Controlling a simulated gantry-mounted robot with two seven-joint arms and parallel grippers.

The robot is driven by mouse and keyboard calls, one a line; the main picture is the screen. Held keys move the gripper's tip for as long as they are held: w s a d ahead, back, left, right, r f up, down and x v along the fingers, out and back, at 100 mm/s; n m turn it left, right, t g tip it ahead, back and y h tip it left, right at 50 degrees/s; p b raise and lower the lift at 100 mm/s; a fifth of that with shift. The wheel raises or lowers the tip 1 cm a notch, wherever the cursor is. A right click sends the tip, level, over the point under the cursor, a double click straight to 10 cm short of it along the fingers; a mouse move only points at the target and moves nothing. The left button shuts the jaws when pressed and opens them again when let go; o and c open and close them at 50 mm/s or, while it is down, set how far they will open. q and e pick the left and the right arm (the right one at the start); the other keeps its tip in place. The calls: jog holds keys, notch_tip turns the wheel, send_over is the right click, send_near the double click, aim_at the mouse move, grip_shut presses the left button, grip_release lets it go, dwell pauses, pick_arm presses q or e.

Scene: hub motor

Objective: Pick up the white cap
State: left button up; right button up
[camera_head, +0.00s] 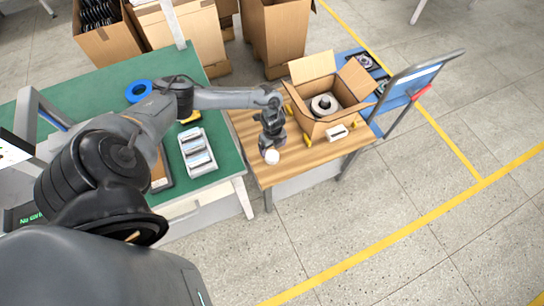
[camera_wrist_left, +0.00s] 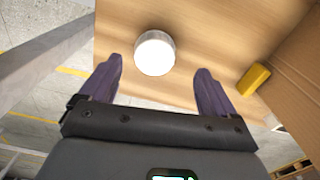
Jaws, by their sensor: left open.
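The white cap (camera_head: 272,157) is a small round piece on the wooden tabletop, near its front edge. It also shows in the left wrist view (camera_wrist_left: 154,53), between and just beyond the fingertips. My left gripper (camera_head: 270,146) is above the cap in the head view. In the left wrist view its two dark fingers (camera_wrist_left: 158,75) are spread wide, with nothing between them touching the cap. My right gripper is not in either view.
An open cardboard box (camera_head: 318,127) holding a hub motor (camera_head: 323,104) stands right of the cap. A white item (camera_head: 337,132) and a yellow piece (camera_wrist_left: 254,79) lie beside it. A green table (camera_head: 225,165) with a grey tray (camera_head: 197,152) is on the left.

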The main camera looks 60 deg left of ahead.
aim_at(272, 155)
pick_arm(q)
jog(key=f, duration=0.1)
jog(key=f+b, duration=0.1)
jog(key=f, duration=0.3)
jog(key=shift+s+d+b, duration=0.35)
jog(key=shift+b, duration=0.05)
jog(key=shift+c, duration=0.5)
jog(key=c, duration=0.9)
jog(key=shift+c, duration=0.4)
jog(key=shift+r, duration=0.1)
